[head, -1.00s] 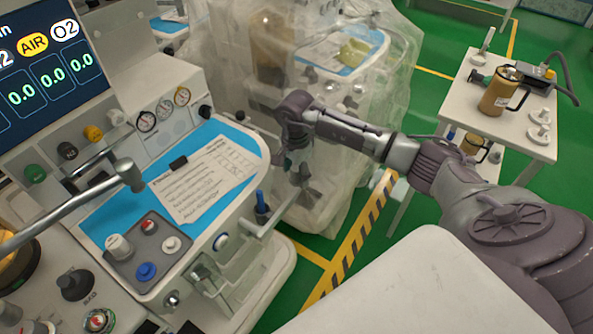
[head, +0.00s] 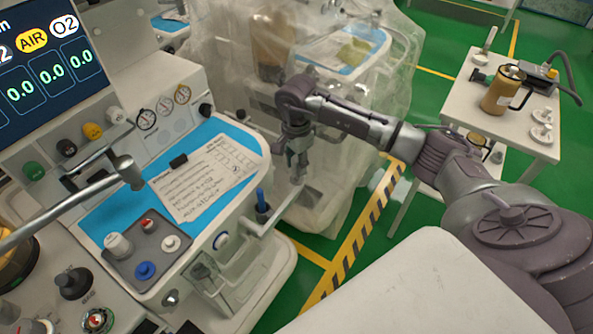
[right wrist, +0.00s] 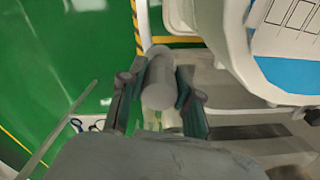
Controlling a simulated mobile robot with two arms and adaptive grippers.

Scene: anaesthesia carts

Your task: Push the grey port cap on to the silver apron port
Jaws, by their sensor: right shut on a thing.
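My right gripper (head: 298,168) hangs fingers-down beyond the right edge of the near cart, in front of the plastic-draped machine. In the right wrist view its two dark fingers (right wrist: 158,98) are shut on the grey port cap (right wrist: 158,82), a plain grey cylinder. A small silver round fitting (head: 170,298) on the near cart's front apron looks like the silver apron port. The gripper is well apart from it, up and to the right in the picture. My left gripper is out of view.
The near cart's blue worktop (head: 120,205) carries a paper sheet (head: 205,180). A rail with a blue-topped item (head: 261,200) juts from its right side. The draped machine (head: 350,110) stands close behind my gripper. A white side table (head: 545,150) holds a gold jug (head: 503,92).

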